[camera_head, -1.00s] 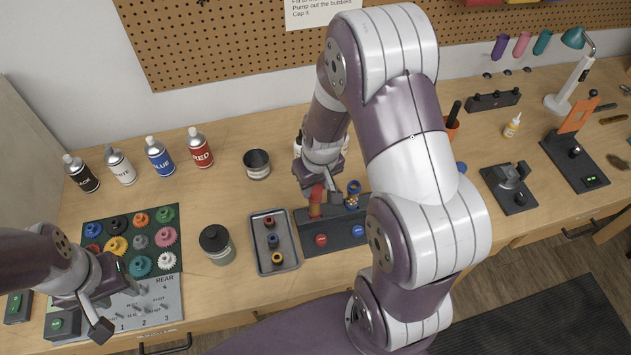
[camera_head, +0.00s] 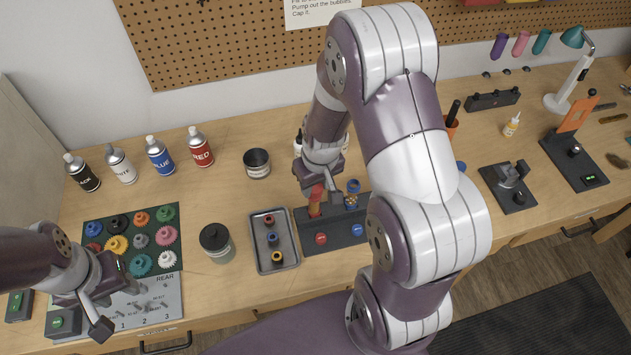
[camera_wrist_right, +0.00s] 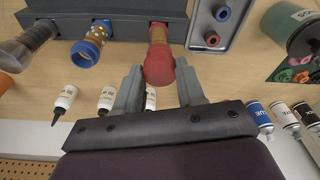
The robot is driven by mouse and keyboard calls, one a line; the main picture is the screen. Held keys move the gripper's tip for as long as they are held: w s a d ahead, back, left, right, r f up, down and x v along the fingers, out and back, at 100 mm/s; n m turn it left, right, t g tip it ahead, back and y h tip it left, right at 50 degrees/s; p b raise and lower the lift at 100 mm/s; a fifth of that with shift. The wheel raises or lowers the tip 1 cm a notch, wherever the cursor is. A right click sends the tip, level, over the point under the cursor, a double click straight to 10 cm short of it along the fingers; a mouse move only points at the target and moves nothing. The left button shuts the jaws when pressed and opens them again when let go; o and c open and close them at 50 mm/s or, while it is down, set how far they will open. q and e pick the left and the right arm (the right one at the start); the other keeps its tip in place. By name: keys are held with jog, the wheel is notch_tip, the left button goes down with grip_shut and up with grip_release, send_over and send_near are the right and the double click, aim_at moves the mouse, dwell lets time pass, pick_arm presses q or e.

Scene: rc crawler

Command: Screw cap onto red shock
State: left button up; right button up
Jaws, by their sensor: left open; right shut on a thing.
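The red shock (camera_head: 315,208) stands in the dark shock stand (camera_head: 305,236); its tan body also shows in the right wrist view (camera_wrist_right: 158,33). A red cap (camera_wrist_right: 158,66) sits at the shock's end, between the fingers of my right gripper (camera_wrist_right: 160,70). My right gripper (camera_head: 322,196) is shut on this cap in the head view. I cannot tell how far the cap is threaded. My left gripper (camera_head: 108,308) is open and empty at the lower left, above the grey numbered board.
A blue-topped shock (camera_head: 353,188) stands close beside the red one. A grey tray (camera_head: 260,262) with small coloured rings lies left of the stand, beside a dark-lidded jar (camera_head: 216,243). Small white bottles (camera_wrist_right: 106,99) stand behind the stand. My right arm hides part of the bench.

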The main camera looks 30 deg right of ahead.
jog(key=shift+f+b, duration=0.35)
jog(key=shift+f, duration=0.1)
jog(key=o, duration=1.1)
notch_tip(320, 180, up, 5)
jog(key=p, duration=0.4)
jog(key=shift+r+p, duration=0.15)
jog(key=shift+p, duration=0.2)
